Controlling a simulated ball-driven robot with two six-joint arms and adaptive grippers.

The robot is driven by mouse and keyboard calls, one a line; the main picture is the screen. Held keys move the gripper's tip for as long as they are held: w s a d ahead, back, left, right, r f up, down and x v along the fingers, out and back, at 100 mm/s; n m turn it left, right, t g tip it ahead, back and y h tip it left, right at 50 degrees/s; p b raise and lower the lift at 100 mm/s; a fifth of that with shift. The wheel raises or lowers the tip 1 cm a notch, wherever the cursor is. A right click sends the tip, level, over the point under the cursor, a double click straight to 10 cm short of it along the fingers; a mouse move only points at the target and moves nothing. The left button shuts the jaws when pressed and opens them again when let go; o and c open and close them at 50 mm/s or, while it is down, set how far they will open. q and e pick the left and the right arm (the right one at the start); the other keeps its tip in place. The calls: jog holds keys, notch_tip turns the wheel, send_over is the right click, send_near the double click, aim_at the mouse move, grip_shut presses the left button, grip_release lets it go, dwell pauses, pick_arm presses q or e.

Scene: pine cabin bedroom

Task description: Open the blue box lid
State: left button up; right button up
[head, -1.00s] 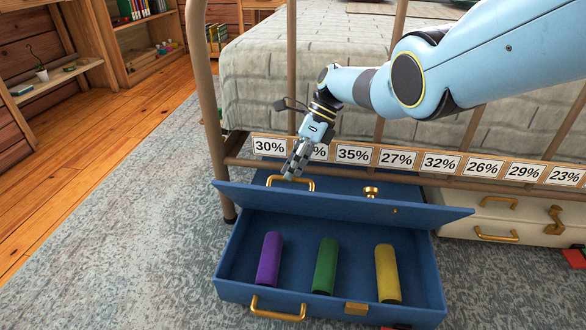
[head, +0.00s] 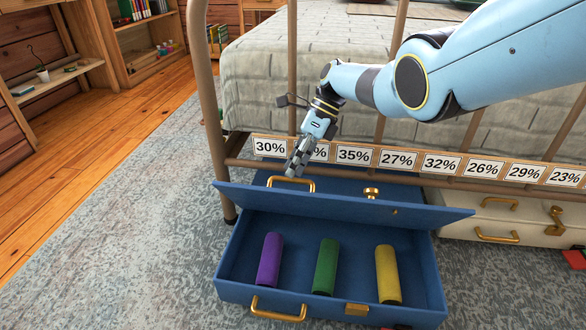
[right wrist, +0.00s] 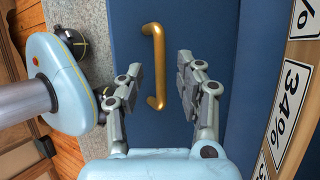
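The blue box (head: 330,305) stands on the rug at the foot of the bed, with its front handle facing me. Its blue lid (head: 345,204) is tilted up and back, and the inside shows. A purple cylinder (head: 269,260), a green cylinder (head: 325,267) and a yellow cylinder (head: 388,275) are inside. My right gripper (head: 291,171) is by the gold lid handle (head: 305,182). In the right wrist view, its fingers (right wrist: 160,68) are spread, with the handle (right wrist: 157,66) showing between them; no grip is visible. My left gripper is out of view.
The bed frame's rail with a strip of percentage cards (head: 397,160) runs just behind the lid. A cream case (head: 500,216) with gold handles stands to the right. A red piece (head: 574,258) lies at the right edge. The rug at left is clear.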

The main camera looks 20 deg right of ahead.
jog(key=v, duration=1.1)
jog(key=shift+c, duration=0.4)
